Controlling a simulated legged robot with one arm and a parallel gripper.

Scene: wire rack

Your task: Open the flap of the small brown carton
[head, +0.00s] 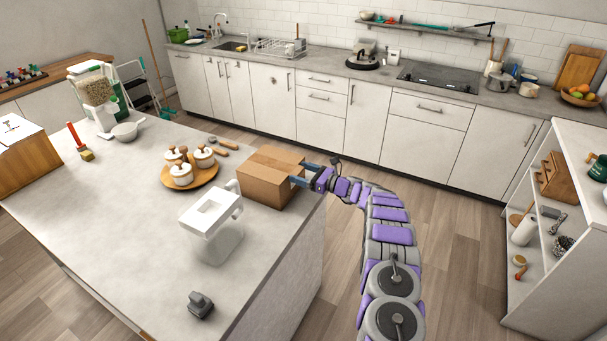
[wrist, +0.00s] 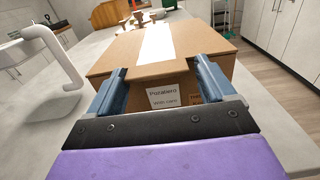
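The small brown carton (head: 262,188) stands near the right edge of the grey-topped island in the head view. In the wrist view the carton (wrist: 112,58) is straight ahead; its top looks closed, with a pale strip (wrist: 157,42) along the middle and a white label (wrist: 163,97) on the near face. My gripper (head: 303,174) is at the carton's right side. In the wrist view my gripper (wrist: 162,76) has its two blue fingers spread wide, with the near face showing between them and nothing held. I cannot tell whether the fingertips touch the carton.
A round wooden tray (head: 168,184) with several lidded jars is left of the carton. A small dark object (head: 201,304) lies nearer on the countertop.

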